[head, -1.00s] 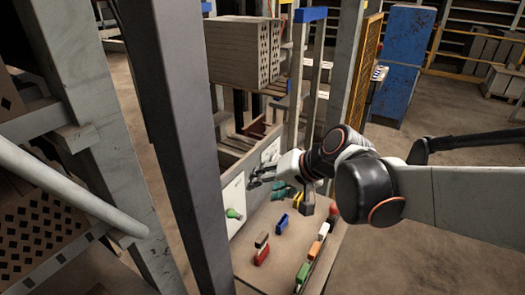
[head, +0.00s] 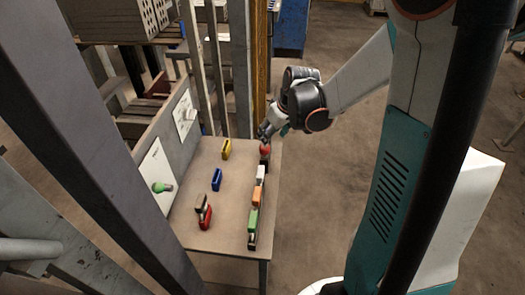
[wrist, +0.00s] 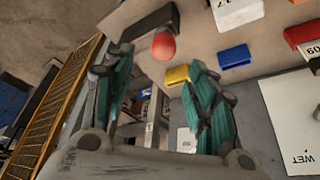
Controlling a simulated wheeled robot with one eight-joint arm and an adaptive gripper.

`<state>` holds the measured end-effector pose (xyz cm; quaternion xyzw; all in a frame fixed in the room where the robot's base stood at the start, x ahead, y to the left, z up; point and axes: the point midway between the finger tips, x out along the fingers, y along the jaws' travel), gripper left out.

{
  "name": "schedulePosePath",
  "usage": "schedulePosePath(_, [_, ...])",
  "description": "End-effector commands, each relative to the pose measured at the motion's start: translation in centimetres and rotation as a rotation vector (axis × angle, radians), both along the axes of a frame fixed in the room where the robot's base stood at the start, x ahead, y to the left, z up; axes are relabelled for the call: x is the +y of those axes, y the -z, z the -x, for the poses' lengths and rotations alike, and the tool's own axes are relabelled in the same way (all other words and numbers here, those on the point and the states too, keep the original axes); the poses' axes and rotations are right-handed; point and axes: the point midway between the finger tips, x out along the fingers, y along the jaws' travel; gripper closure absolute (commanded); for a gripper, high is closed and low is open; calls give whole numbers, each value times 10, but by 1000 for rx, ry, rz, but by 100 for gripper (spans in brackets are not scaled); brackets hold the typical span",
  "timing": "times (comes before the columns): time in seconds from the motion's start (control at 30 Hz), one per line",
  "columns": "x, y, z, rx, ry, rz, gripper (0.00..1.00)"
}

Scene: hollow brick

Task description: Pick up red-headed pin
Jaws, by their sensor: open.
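The red-headed pin shows its round red head (head: 265,149) at the table's far right corner in the head view. The red head also shows in the wrist view (wrist: 163,46), beside a dark block; its shaft cannot be made out. My gripper (head: 265,133) is just beyond the red head in the head view. In the wrist view my gripper (wrist: 160,62) has its two teal fingers spread apart, with the red head near the gap between their tips. Nothing is held.
The table (head: 215,235) carries yellow (head: 226,149), blue (head: 217,180) and red (head: 205,217) blocks. White, orange and green (head: 253,221) blocks line its right edge. A green-headed pin (head: 162,187) sits at a white panel on the left. Metal posts stand beyond the table.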

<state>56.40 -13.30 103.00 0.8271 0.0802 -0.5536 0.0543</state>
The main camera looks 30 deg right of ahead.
Motion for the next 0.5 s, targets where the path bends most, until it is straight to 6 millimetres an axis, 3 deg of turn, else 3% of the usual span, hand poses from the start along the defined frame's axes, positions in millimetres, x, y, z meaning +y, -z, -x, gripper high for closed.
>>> schedulePosePath(0.03, [1,12,-4,0,-1,0,48])
schedulePosePath(0.2, [3,33,-13,-1,0,0,48])
schedulePosePath(0.5, [6,48,-19,-1,1,-1,48])
